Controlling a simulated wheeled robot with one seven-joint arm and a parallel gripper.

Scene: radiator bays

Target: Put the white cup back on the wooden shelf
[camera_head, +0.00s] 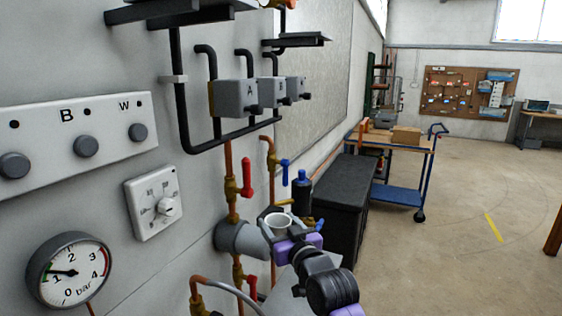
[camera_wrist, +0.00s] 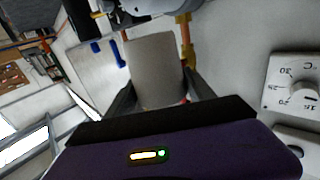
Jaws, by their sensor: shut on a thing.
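The white cup (camera_head: 278,220) is upright in my gripper (camera_head: 283,229), in front of the wall pipes in the head view. In the wrist view the cup (camera_wrist: 157,65) sits between the two dark fingers of my gripper (camera_wrist: 158,88), which is shut on it. The cup's open rim shows in the head view; I cannot see whether anything is inside. I cannot pick out a wooden shelf for certain. Dark shelves (camera_head: 297,40) stick out from the wall above.
Copper pipes with a red valve handle (camera_head: 247,177) and a blue one (camera_head: 285,172) run close by the cup. A black chest (camera_head: 343,200) and a blue trolley (camera_head: 402,194) with a wooden top stand behind. Floor at right is mostly clear.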

